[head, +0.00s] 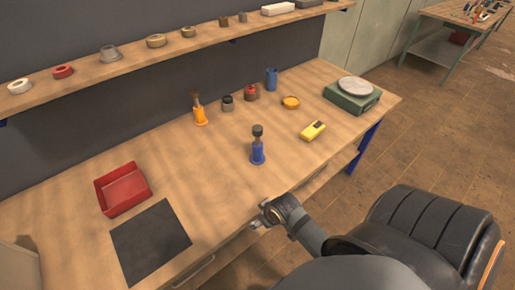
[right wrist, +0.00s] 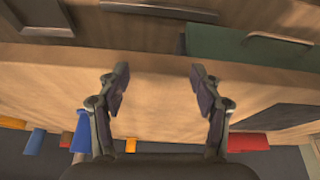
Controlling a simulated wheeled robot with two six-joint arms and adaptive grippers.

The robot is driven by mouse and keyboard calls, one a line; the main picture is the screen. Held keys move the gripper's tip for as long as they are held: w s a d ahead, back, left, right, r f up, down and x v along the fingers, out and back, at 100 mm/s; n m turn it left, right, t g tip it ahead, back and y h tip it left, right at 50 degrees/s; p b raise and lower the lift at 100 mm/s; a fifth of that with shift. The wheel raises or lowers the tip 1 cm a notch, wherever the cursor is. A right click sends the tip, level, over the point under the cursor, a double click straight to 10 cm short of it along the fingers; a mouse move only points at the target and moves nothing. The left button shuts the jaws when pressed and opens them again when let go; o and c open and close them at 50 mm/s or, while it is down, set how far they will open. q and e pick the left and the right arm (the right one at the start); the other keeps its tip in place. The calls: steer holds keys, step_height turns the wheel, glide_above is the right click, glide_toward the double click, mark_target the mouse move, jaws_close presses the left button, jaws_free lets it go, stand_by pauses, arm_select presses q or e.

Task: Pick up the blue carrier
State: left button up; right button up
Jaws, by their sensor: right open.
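The blue carrier (head: 258,152) stands upright on the workbench, right of its middle, with a dark knob-like top. In the right wrist view, which looks upside down, a blue shape beside the left finger (right wrist: 81,134) appears to be the carrier, partly hidden by the finger. My right gripper (head: 259,214) is at the bench's front edge, in front of the carrier and apart from it. In the right wrist view its two fingers (right wrist: 160,82) are spread with nothing between them. My left gripper is not in view.
An orange carrier (head: 200,115) stands behind, near small jars and a blue cylinder (head: 271,79). A yellow meter (head: 313,131) and green scale (head: 352,98) lie right. A red tray (head: 104,198) and black mat (head: 150,241) lie left. Bench between tray and carrier is clear.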

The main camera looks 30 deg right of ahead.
steer(key=w+a+r+t+y, duration=0.1)
steer(key=w, duration=0.1)
steer(key=w+a+r+n+t+y, duration=0.1)
steer(key=w, duration=0.1)
steer(key=w+a+r+t+y, duration=0.1)
steer(key=w+a+r+t, duration=0.1)
steer(key=shift+w+n, duration=0.4)
steer(key=w+r+t, duration=0.4)
steer(key=m+t+h, duration=0.5)
steer(key=m+h, duration=0.1)
steer(key=h, duration=0.2)
glide_toward(259, 133)
steer(key=w, duration=0.2)
steer(key=x, duration=0.4)
steer(key=shift+d+p, duration=0.35)
steer(key=shift+d, duration=0.05)
steer(key=shift+y, duration=0.3)
steer(key=shift+f+b+x, duration=0.15)
steer(key=shift+b+x, duration=0.05)
steer(key=shift+x, duration=1.35)
steer(key=shift+f+b+x, duration=0.1)
steer(key=shift+b+x, duration=0.1)
steer(key=shift+x, duration=1.4)
steer(key=shift+s+r, duration=0.15)
steer(key=shift+s, duration=0.05)
steer(key=c, duration=0.3)
jaws_close()
steer(key=shift+w, duration=0.1)
